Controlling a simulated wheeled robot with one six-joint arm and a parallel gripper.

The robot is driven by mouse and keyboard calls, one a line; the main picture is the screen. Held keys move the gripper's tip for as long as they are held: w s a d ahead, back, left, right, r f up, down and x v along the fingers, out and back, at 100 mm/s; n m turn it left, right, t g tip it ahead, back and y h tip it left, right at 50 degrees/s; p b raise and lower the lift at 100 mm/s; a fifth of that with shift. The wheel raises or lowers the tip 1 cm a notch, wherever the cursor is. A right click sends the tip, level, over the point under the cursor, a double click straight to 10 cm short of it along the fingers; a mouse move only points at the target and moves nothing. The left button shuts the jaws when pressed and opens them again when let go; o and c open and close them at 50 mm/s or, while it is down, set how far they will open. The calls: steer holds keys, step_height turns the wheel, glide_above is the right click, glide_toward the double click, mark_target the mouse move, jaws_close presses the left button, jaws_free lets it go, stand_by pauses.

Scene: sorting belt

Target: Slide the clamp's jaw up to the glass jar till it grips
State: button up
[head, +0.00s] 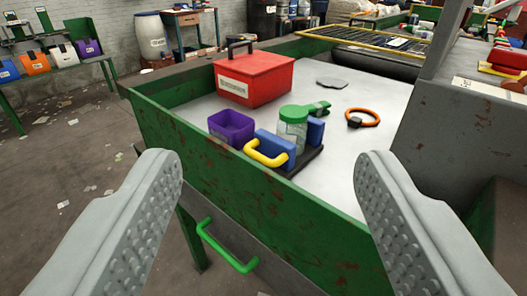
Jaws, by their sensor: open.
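The glass jar (291,137) stands upright with a green lid, between the clamp's two blue jaws on a dark base (307,160). The near blue jaw (276,147) carries a yellow handle (265,156) on its front left. The other blue jaw (316,130) is behind the jar to the right, partly hidden by it. I cannot tell whether the near jaw touches the jar. My gripper (268,185) is wide open and empty, its two grey textured fingers at the left and right of the picture. The clamp shows between them, farther off.
A purple bin (231,127) stands close left of the clamp. A red box (254,79) is behind it. A green object (320,108) and an orange ring (363,117) lie behind the jar. The green table wall (220,170) with a green handle (226,247) is in front.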

steer(key=shift+w+n, duration=0.3)
steer(key=shift+w, duration=0.1)
steer(key=c, duration=0.3)
steer(key=w+n+g, duration=0.2)
steer(key=w+n, duration=0.1)
steer(key=w+a+n, duration=0.1)
steer(key=w, duration=0.1)
steer(key=shift+f+g, duration=0.35)
steer(key=shift+g, duration=0.05)
jaws_close()
steer(key=n+g+h, duration=0.2)
steer(key=n+g, duration=1)
steer(key=n, duration=1.1)
glide_toward(245, 151)
steer(key=s+r, duration=0.2)
steer(key=s, duration=0.1)
steer(key=shift+s+d+r, duration=0.1)
steer(key=shift+d+r, duration=0.05)
steer(key=shift+r, duration=0.15)
steer(key=shift+x, duration=5.05)
